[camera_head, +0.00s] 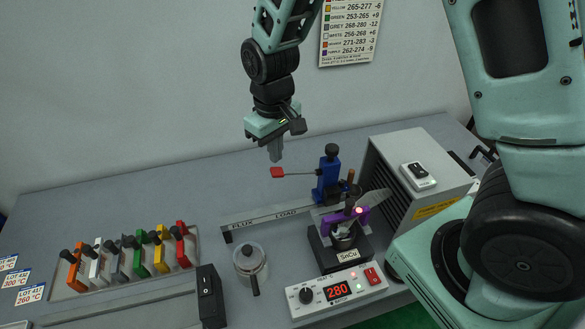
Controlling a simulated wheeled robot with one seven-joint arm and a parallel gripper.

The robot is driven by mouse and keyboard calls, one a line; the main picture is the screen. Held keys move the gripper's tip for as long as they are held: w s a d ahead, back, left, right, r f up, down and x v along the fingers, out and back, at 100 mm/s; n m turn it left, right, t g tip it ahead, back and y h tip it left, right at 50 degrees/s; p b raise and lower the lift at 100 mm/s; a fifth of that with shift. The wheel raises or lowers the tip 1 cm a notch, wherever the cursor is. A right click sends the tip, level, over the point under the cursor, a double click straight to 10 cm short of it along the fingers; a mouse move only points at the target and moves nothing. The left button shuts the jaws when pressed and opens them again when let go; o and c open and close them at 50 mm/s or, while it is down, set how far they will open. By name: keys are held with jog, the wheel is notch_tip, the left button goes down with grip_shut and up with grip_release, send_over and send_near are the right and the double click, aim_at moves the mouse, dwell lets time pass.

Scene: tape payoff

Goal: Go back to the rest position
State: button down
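My gripper (276,152) hangs from my arm at the upper middle of the head view, fingers pointing down. Its fingers appear together as one narrow grey block, with nothing visible between them. It is in the air, apart from everything. In the picture its tips are just above the red tab (278,172) at the end of a thin rod. The rod runs from a blue post (327,180) on the bench.
The solder pot (344,238) has a purple clamp (346,219) above it. A control box (338,291) reads 280.

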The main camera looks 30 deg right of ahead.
jog(key=s+a+n+b, duration=0.2)
jog(key=s+b, duration=0.3)
jog(key=s, duration=0.6)
jog(key=s+a+f+n+b, duration=0.1)
jog(key=s+a+b, duration=0.3)
jog(key=s, duration=0.7)
jog(key=n+b, duration=0.1)
jog(key=b, duration=0.1)
jog(key=shift+a+f+y+b, duration=0.15)
jog(key=shift+f+y+b, duration=0.05)
jog(key=shift+y+b, duration=0.1)
